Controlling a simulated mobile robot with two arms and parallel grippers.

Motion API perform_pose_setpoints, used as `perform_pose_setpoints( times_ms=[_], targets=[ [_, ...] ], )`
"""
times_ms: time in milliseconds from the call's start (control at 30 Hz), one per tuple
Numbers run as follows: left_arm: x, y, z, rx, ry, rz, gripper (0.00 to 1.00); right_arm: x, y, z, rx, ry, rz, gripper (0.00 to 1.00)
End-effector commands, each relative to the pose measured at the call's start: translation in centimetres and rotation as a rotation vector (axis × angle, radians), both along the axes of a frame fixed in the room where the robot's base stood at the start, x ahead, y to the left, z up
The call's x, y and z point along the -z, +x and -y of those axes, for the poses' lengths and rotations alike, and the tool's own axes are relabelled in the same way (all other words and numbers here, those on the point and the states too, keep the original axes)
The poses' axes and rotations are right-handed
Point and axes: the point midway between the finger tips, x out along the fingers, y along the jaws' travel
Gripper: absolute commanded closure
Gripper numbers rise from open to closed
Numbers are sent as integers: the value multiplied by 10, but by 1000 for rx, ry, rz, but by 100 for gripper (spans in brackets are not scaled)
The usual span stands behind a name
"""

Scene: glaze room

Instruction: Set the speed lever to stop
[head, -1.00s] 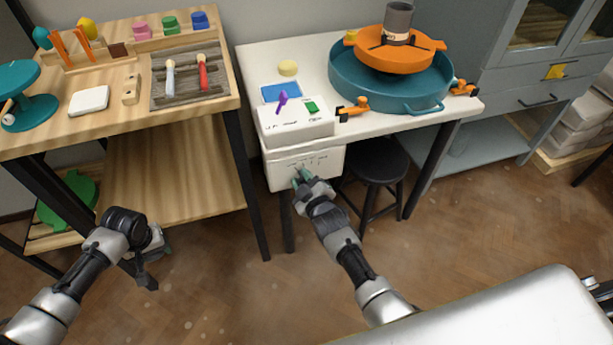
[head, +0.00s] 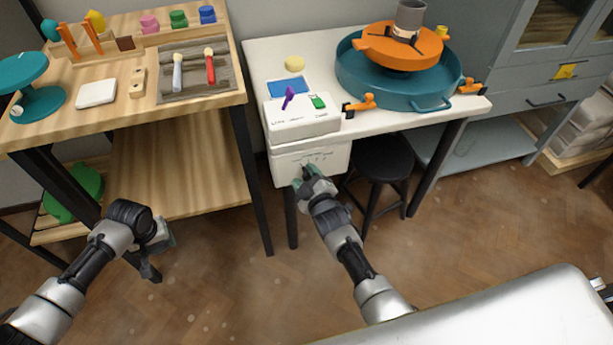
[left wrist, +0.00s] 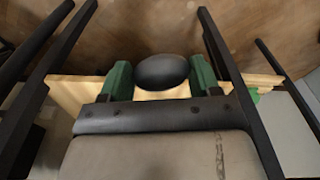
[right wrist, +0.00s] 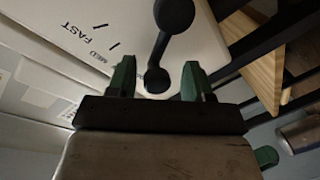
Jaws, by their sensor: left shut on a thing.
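The speed lever, a black rod with a round knob (right wrist: 173,14) and a black hub (right wrist: 157,80), stands on a white panel printed FAST and MED (right wrist: 100,58) in the right wrist view. In the head view this panel is the front of the white box (head: 283,174) under the white table, its lever hidden by my right gripper (head: 305,175). The right gripper's green fingertips (right wrist: 157,82) are apart, with the hub seen between them. My left gripper (head: 160,237) is low at the left. Its fingertips (left wrist: 160,82) flank a dark rounded thing (left wrist: 162,70), which I cannot identify.
A black stool (head: 383,157) stands right of my right gripper. A wooden bench (head: 75,115) is at left.

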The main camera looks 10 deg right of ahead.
Motion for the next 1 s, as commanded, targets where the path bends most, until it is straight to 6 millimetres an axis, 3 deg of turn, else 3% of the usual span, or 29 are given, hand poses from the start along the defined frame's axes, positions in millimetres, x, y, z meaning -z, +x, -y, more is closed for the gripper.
perform_pose_setpoints(
  times_ms=[267,700,1000],
  targets=[
    [-3,0,0,0,0,0,56,-1,-6,2,1,0,1,49],
    [-21,0,0,0,0,0,56,-10,-90,13,0,0,-1,49],
    [-24,0,0,0,0,0,56,-12,-117,17,0,-1,2,49]
  ],
)
